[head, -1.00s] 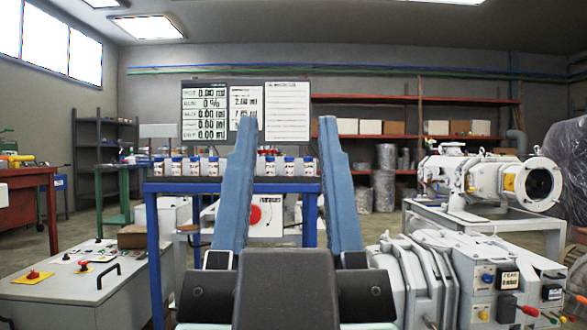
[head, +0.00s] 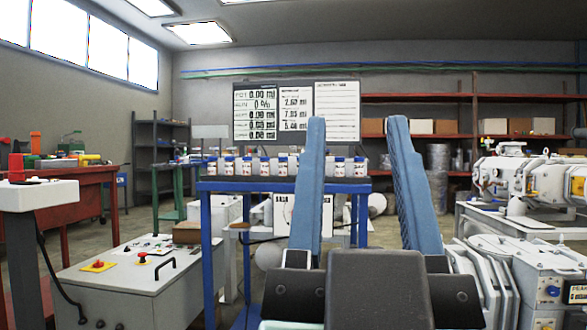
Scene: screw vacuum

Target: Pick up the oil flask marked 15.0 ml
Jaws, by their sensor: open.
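A row of several small white flasks with blue caps and red-marked labels stands on a blue-framed stand (head: 240,186). One flask (head: 229,166) is near the left end, another (head: 265,166) nearer the middle, and one (head: 359,167) at the right end. The label writing is too small to read, so I cannot tell which is marked 15.0 ml. My gripper (head: 356,122) is open, with two long blue fingers pointing away from me and nothing between them. Its left finger covers part of the flask row. The right finger is right of the row.
A board (head: 265,128) with ml readings rises behind the flasks. A grey control cabinet (head: 130,285) is at the lower left, and a red table (head: 78,178) at the left. Grey machinery (head: 530,265) fills the right side. Some floor shows between the cabinet and red table.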

